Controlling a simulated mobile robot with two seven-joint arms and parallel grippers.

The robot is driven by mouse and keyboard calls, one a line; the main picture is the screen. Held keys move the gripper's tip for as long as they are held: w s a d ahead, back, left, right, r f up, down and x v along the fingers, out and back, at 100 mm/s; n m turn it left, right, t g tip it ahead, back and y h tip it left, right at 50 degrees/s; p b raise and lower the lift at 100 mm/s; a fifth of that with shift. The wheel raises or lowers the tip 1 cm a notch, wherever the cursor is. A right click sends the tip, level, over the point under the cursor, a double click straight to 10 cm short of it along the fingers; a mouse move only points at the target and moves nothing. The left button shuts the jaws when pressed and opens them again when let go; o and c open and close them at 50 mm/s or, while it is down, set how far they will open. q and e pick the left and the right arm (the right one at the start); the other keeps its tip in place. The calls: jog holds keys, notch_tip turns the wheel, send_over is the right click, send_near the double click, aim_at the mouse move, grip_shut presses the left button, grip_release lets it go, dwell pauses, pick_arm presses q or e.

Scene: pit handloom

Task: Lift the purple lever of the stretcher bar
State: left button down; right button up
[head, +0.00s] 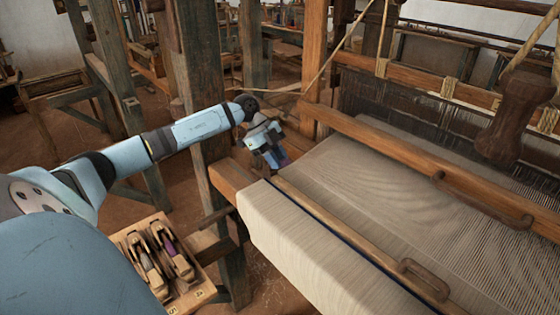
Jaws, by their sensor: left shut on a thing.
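My left gripper (279,162) is at the left end of the woven cloth (335,235), beside the end of the front wooden beam. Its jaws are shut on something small. A purple-blue patch shows at its fingertips, which I take to be the purple lever (284,160), but it is largely hidden and I cannot tell its angle. I cannot clearly make out the stretcher bar. A narrow wooden bar (340,232) runs across the cloth from near the gripper. My right gripper is not in view.
A wooden tray (203,292) with shuttles, one holding purple yarn (168,244), stands at lower left. A loom post (205,120) rises behind my left forearm. A thick beam (430,165) crosses above the warp. Brown handles (424,280) lie over the cloth at right.

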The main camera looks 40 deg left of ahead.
pick_arm(q)
jog(key=shift+w+a+r+h+p, duration=0.1)
jog(key=shift+a+r+h+p, duration=0.25)
jog(key=shift+h, duration=0.4)
jog(key=shift+a+r+h+p, duration=0.1)
jog(key=shift+a+h, duration=0.3)
jog(key=shift+h, duration=0.35)
jog(key=c, duration=1)
grip_release()
notch_tip(320, 180, up, 20)
jog(key=b, duration=0.2)
jog(key=shift+b, duration=0.4)
